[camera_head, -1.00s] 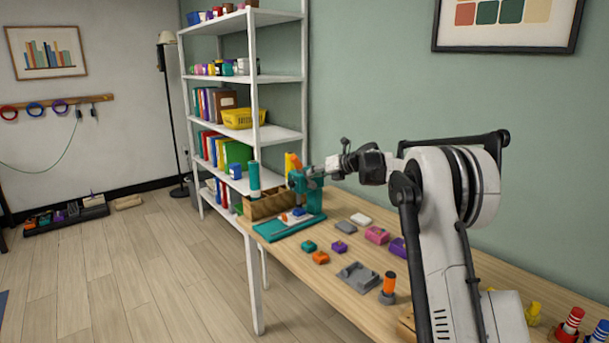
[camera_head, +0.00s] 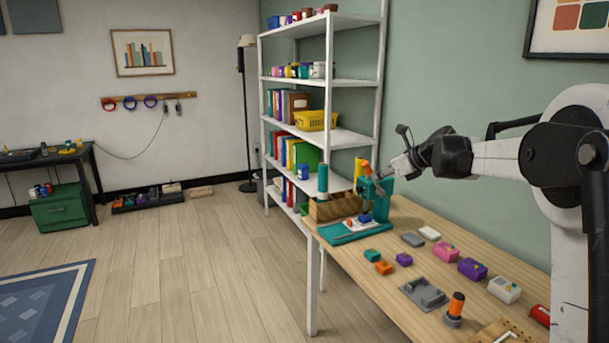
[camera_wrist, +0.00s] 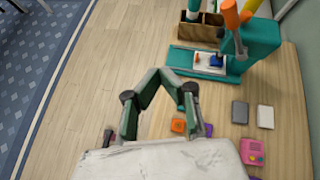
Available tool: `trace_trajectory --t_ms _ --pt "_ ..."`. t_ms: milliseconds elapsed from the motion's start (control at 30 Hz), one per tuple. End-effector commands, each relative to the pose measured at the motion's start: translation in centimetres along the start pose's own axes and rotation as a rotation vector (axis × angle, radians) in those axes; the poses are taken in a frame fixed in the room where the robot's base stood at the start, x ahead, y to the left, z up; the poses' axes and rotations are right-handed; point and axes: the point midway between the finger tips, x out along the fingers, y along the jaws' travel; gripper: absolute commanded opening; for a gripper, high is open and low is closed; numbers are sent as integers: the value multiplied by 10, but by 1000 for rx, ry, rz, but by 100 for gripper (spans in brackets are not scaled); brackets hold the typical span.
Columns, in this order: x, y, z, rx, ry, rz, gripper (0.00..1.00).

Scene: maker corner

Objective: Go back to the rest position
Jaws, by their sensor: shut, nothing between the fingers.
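My gripper (camera_wrist: 158,80) is shut and empty in the wrist view, its dark green fingers coming together above the wooden floor beside the worktable's edge. The fingers cannot be made out clearly there. The press stands upright at the worktable's far end, with an orange part on top. It also shows at the top right of the wrist view (camera_wrist: 255,50), apart from the fingers. A small white piece with a blue part sits on its base.
The wooden worktable (camera_head: 450,235) holds several small coloured blocks, a grey tray (camera_head: 424,294) and an orange-topped grey piece (camera_head: 455,309). A wooden organizer (camera_head: 331,208) stands beside the press. A white shelf (camera_head: 341,135) is behind. The floor at left is clear up to a blue rug (camera_head: 40,305).

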Motion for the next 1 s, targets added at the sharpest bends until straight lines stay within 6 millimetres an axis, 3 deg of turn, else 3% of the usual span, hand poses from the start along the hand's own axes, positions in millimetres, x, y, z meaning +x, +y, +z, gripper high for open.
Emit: trace_trajectory --t_ms 33,267,467,767,1000 --pt "-11 16 2 -70 18 -1 0" --pt "-58 80 -3 -429 110 -3 0" --pt "-99 135 -19 -742 191 13 0" --pt "-156 215 -62 -1214 309 74 0" --pt "-196 274 -110 -1589 400 150 0"
